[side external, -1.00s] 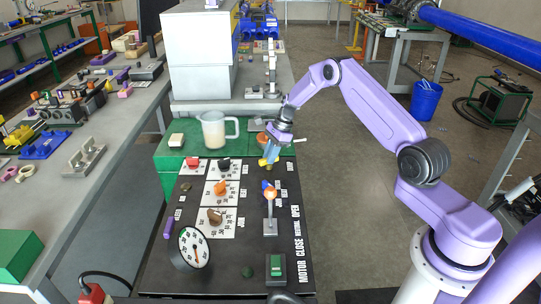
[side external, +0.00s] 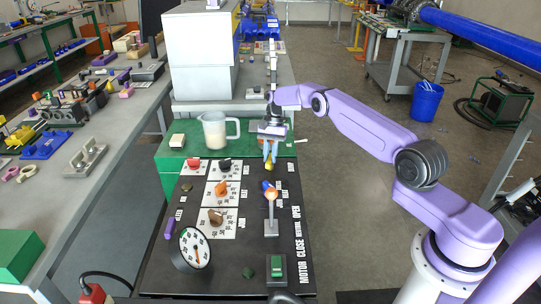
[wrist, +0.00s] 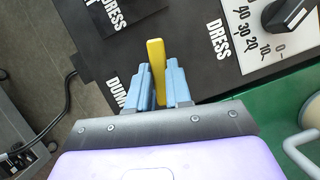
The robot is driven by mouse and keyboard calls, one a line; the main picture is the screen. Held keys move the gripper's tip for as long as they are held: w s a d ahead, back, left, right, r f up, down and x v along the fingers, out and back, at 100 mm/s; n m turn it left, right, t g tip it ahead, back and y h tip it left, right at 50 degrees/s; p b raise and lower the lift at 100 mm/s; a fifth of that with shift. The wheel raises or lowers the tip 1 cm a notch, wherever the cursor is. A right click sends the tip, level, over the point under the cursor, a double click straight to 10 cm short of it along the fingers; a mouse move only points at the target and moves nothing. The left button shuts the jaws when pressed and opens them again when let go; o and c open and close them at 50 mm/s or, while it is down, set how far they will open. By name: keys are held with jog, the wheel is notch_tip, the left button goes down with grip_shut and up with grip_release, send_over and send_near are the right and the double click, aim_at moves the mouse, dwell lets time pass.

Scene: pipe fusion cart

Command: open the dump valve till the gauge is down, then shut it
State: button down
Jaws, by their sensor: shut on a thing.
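The dump valve's yellow lever (wrist: 156,52) stands between my gripper's blue fingers (wrist: 160,78) in the wrist view, near a partly covered label starting "DUM". In the side view my gripper (side external: 270,148) points down at the far right of the black panel, shut on the yellow lever (side external: 270,166). The valve body is mostly hidden by the fingers. The round white gauge (side external: 194,248) stands tilted at the near left of the panel. Its needle is too small to read exactly.
The black panel (side external: 240,262) carries an orange knob (side external: 221,188), a brown knob (side external: 216,216) and an upright lever with an orange knob (side external: 270,194). A clear jug (side external: 214,132) stands on the green surface behind. A green-topped switch box (side external: 277,268) sits near the front.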

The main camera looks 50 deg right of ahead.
aim_at(269, 161)
jog(key=shift+n, duration=0.7)
jog(key=c, duration=1)
grip_release()
jog(key=shift+h, duration=0.3)
jog(key=shift+c, duration=0.2)
notch_tip(269, 161, up, 4)
jog(key=shift+f, duration=0.25)
jog(key=shift+s+a+r, duration=0.15)
jog(key=shift+s+r, duration=0.65)
jog(key=shift+r, duration=0.05)
jog(key=s+a+r, duration=0.2)
jog(key=s+r, duration=0.5)
jog(key=s, duration=0.5)
jog(key=shift+a+r, duration=0.15)
jog(key=shift+r, duration=0.25)
